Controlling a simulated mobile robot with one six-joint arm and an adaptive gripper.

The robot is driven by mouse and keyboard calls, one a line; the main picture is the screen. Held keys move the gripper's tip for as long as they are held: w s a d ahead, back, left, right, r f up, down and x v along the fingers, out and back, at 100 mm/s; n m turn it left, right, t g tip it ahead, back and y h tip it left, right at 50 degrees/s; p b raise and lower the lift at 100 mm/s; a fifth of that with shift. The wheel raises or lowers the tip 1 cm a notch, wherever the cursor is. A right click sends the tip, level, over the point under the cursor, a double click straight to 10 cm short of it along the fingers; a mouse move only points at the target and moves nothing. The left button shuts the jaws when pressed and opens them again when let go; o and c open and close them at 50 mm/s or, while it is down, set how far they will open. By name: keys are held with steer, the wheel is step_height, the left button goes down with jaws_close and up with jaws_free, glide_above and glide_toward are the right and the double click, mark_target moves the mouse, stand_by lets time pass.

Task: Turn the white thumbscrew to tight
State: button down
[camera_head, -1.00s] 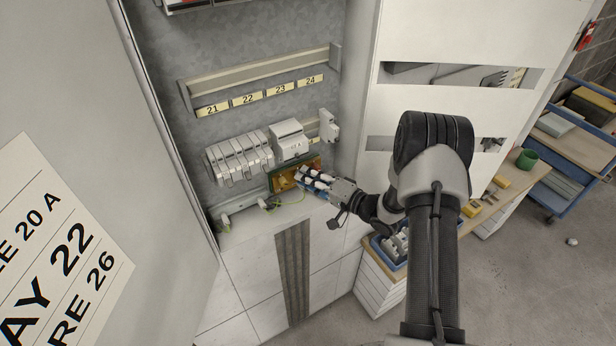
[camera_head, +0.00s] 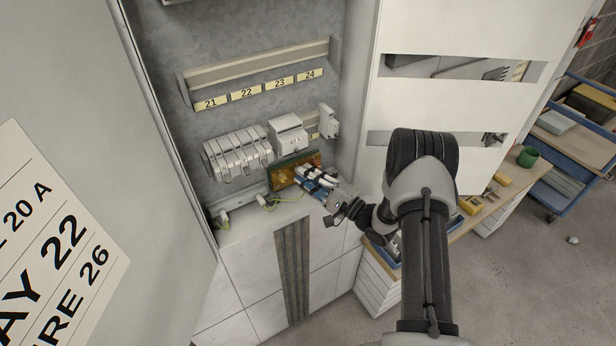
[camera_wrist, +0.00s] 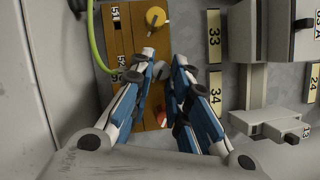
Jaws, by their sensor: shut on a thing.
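The white thumbscrew (camera_wrist: 163,71) shows as a small pale round head between my fingertips in the wrist view, mostly covered by them. It stands on an orange-brown board (camera_wrist: 121,42), which shows in the head view (camera_head: 283,180) below the white modules. My gripper (camera_wrist: 164,68) has blue and white fingers with dark pads, shut on the thumbscrew. In the head view my gripper (camera_head: 299,171) is in front of the board. The thumbscrew cannot be made out in the head view, and its tightness cannot be read.
A yellow knob (camera_wrist: 155,17) and a red knob (camera_wrist: 159,118) sit on the same board, on either side of the thumbscrew. A green wire (camera_wrist: 95,45) curves beside the board. White modules (camera_head: 237,154) are close above it. The cabinet door (camera_head: 60,130) stands at left.

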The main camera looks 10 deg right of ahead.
steer(key=shift+w+r, duration=0.1)
stand_by(0.3)
steer(key=c, duration=1.5)
jaws_free()
steer(key=shift+d, duration=0.1)
steer(key=v, duration=0.8)
